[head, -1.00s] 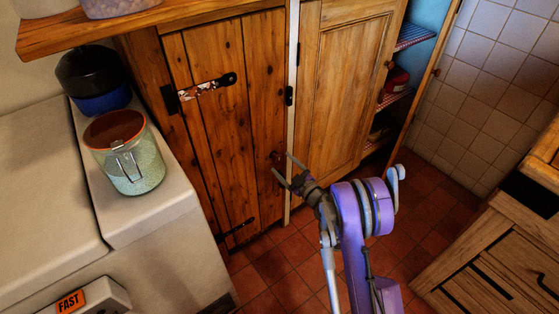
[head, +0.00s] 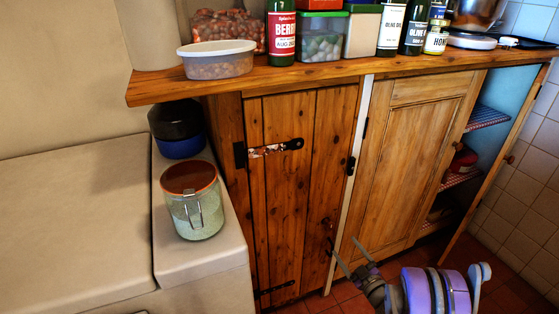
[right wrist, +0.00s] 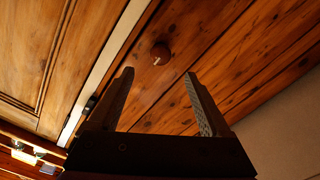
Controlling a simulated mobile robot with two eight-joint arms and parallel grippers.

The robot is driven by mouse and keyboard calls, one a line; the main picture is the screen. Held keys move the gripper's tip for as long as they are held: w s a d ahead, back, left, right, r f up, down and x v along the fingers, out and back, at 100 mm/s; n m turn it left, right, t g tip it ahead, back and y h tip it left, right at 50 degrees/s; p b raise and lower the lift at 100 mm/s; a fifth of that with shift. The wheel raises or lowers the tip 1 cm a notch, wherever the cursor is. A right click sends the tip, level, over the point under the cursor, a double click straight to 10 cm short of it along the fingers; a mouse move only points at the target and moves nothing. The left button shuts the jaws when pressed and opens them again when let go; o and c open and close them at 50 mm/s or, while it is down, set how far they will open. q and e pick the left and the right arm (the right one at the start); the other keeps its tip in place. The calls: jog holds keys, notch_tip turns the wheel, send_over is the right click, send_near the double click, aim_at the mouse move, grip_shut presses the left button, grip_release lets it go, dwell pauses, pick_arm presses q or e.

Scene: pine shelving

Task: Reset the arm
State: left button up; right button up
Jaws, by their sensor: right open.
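My right gripper (head: 350,262) is open and empty in the lower right of the head view, in front of the plank cupboard door (head: 290,190). In the right wrist view its two fingers (right wrist: 160,100) stand apart with nothing between them. A small round wooden knob (right wrist: 160,54) on the door shows beyond the fingertips, apart from them. The purple right arm (head: 440,290) comes in from the bottom right. My left gripper is not in view.
A wooden shelf top (head: 340,74) holds a tub (head: 217,62), bottles and jars. The right cupboard's far door (head: 510,150) stands open, showing shelves.

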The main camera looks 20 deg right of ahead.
jog(key=s+a+r+m+g+h, duration=0.1)
jog(key=a+r+m+g+h, duration=0.1)
jog(key=r+m+h, duration=0.3)
jog(key=s+a+r+m+g+h, duration=0.1)
jog(key=s+a+r+m+g, duration=0.1)
jog(key=r, duration=0.4)
jog(key=s+a+f+g+y, duration=0.25)
jog(key=s+a+g, duration=0.25)
jog(key=s+a, duration=0.6)
jog(key=s+a+f+g+y, duration=0.25)
jog(key=s+a+g, duration=0.35)
jog(key=s, duration=0.9)
pick_arm(q)
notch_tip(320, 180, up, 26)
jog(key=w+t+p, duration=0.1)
jog(key=p, duration=2.1)
jog(key=shift+p, duration=0.35)
pick_arm(e)
notch_tip(320, 180, up, 26)
jog(key=w+t, duration=0.1)
jog(key=t, duration=0.1)
jog(key=shift+w+a, duration=0.15)
jog(key=shift+a, duration=0.2)
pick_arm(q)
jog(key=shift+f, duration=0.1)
pick_arm(e)
jog(key=shift+f, duration=0.1)
